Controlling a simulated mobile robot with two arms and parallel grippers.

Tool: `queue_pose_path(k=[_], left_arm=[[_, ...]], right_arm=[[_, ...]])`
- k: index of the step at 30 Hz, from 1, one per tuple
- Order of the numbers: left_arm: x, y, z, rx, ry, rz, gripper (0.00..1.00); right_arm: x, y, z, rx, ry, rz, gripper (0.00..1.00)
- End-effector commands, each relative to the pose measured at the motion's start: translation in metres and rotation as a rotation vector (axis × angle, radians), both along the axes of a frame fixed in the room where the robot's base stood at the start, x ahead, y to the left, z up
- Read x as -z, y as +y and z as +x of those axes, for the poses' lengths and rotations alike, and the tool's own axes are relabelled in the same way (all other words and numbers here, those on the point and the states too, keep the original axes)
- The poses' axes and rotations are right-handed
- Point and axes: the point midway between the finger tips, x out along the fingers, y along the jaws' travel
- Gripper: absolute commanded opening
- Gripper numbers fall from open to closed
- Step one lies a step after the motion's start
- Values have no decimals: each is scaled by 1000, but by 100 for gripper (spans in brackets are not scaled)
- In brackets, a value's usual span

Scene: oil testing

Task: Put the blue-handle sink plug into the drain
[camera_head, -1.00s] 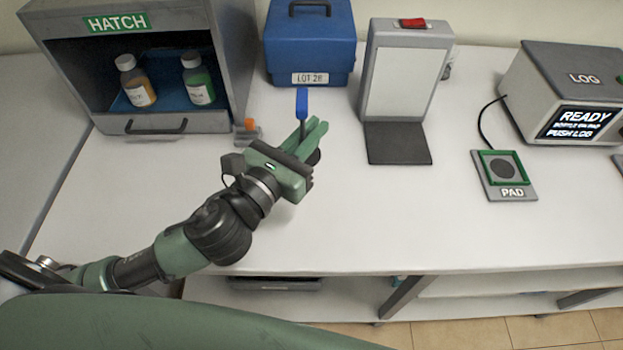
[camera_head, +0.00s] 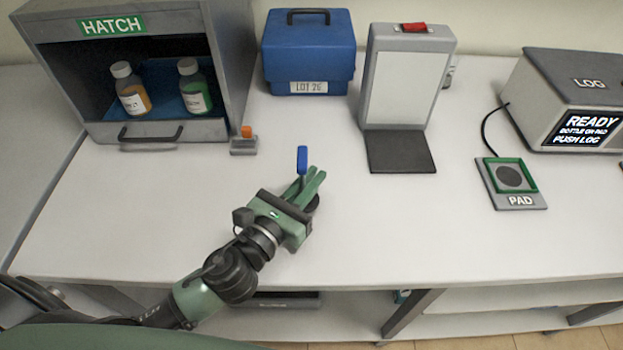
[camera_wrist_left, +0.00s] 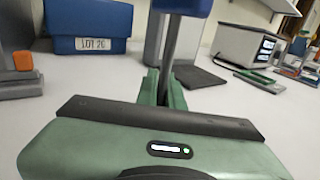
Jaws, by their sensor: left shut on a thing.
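The blue-handle sink plug (camera_head: 302,160) stands upright at my left gripper (camera_head: 309,187), its blue handle above the fingers. The gripper is shut on its thin dark stem, which also shows in the left wrist view (camera_wrist_left: 172,55) between the green fingers (camera_wrist_left: 160,88). A dark round part (camera_head: 313,203) shows partly at the fingertips, low over the white counter; I cannot tell whether it is the plug's base or touches the counter. No drain or sink can be made out. My right gripper is not in view.
A hatch cabinet (camera_head: 160,132) with two bottles stands at the left, a small grey block with an orange top (camera_head: 244,145) beside it. A blue case (camera_head: 308,50), a panel stand (camera_head: 402,150) and a log box with its pad (camera_head: 515,200) stand behind and right. The front counter is clear.

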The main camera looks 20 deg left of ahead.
Motion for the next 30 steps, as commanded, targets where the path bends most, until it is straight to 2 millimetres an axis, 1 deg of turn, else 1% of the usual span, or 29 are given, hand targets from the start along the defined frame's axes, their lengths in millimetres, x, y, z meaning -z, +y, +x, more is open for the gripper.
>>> queue_pose_path(k=[5, 6, 7, 8, 16, 19, 20, 23, 30], left_arm=[[5, 0, 0, 0, 0, 0, 0], [3, 0, 0, 0, 0, 0, 19], [3, 0, 0, 0, 0, 0, 28], [3, 0, 0, 0, 0, 0, 30], [3, 0, 0, 0, 0, 0, 30], [-3, 0, 0, 0, -1, 0, 30], [0, 1, -2, 0, 1, 0, 30], [3, 4, -14, 0, 4, 0, 30], [5, 18, -56, 0, 6, 1, 30]], right_arm=[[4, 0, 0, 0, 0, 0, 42], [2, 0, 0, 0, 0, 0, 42], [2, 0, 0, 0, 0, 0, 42], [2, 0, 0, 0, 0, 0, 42], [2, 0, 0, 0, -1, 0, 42], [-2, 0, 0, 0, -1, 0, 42], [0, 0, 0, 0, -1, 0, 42], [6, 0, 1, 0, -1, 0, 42], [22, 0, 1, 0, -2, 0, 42]])
